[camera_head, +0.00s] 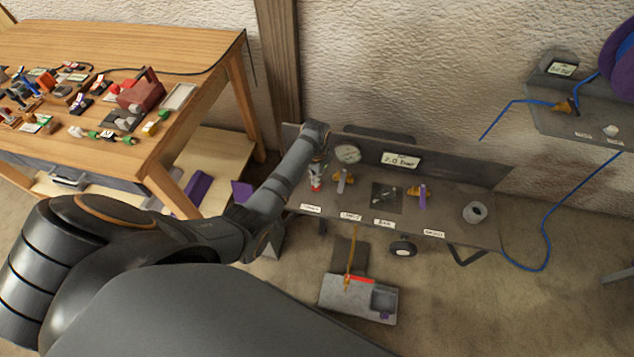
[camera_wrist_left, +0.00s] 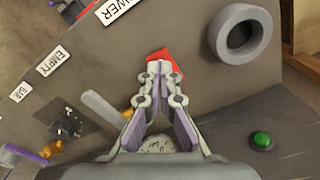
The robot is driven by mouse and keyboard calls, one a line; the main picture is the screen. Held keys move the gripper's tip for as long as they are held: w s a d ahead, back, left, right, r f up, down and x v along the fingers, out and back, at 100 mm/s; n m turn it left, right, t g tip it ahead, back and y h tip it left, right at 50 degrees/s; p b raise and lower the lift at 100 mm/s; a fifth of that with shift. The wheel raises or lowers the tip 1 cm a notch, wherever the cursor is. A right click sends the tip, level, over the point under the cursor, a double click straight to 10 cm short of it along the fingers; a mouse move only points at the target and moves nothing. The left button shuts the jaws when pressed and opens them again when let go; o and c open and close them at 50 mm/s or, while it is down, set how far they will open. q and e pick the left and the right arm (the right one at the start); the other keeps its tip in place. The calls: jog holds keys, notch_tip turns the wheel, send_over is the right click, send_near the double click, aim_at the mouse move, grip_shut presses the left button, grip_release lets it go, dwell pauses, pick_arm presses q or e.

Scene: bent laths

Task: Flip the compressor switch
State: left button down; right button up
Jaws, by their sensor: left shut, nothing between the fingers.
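The compressor panel (camera_head: 455,215) is a grey sloping board with white labels along its front edge. A red switch (camera_wrist_left: 178,66) shows in the left wrist view just beyond my fingertips, near a label ending in "WER". The gripper hides part of the switch. My right gripper is not in view.
Yellow-based valves with levers (camera_head: 343,180) and (camera_head: 422,195), a gauge (camera_head: 347,153) and a grey ring (camera_head: 475,212) are on the panel. A green button (camera_wrist_left: 262,140) shows near the gripper. A cluttered wooden table (camera_head: 185,45) stands at left; a blue hose (camera_head: 547,225) hangs at right.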

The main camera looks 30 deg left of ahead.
pick_arm(q)
jog(key=shift+f+b, duration=0.65)
jog(key=shift+f, duration=0.4)
dwell(0.9)
notch_tip(320, 180, up, 7)
jog(key=p, duration=0.8)
jog(key=shift+r, duration=0.1)
dwell(0.3)
